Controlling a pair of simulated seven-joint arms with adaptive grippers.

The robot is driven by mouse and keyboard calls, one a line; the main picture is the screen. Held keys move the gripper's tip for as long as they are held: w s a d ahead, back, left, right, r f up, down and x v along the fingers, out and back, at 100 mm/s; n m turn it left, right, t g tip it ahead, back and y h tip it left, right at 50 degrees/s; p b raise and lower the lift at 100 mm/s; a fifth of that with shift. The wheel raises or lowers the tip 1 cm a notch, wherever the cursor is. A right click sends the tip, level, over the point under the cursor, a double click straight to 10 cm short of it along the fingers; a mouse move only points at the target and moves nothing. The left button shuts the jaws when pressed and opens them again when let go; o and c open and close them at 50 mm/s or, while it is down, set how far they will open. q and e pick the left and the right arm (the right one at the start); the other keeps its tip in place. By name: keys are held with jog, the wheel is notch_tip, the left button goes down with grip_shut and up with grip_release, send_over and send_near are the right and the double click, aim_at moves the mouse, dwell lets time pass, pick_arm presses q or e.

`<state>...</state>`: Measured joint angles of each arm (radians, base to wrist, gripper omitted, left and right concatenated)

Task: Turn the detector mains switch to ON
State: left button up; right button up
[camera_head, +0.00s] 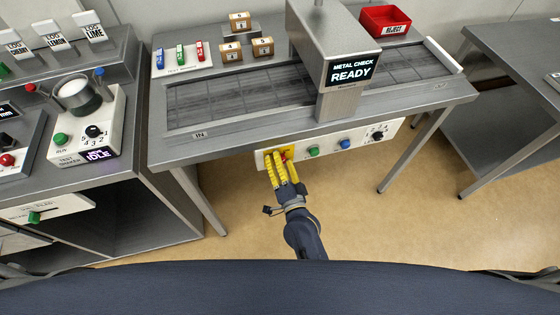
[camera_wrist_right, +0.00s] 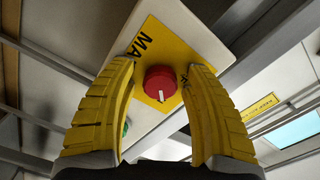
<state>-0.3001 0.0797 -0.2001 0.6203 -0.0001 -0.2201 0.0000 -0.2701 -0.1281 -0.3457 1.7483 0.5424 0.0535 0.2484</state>
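The mains switch is a red round knob (camera_wrist_right: 160,84) with a white mark, on a yellow plate (camera_wrist_right: 152,38) with partly hidden black lettering. In the head view the knob (camera_head: 284,156) shows at the left end of the white front panel of the metal check machine. My right gripper (camera_wrist_right: 162,68) has its yellow fingers apart, one on each side of the knob. Gaps show between the fingers and the knob in the right wrist view. In the head view the fingers (camera_head: 281,160) partly cover the yellow plate. My left gripper is not in view.
The panel also has a green button (camera_head: 313,152), a blue button (camera_head: 345,144) and a black dial (camera_head: 378,134). The display (camera_head: 350,71) above reads METAL CHECK READY. A red reject bin (camera_head: 384,20) sits at the back. A shaker bench (camera_head: 120,175) stands at left.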

jog(key=shift+o, duration=0.4)
jog(key=shift+d, duration=0.1)
jog(key=v, duration=1.2)
jog(key=shift+r, duration=0.1)
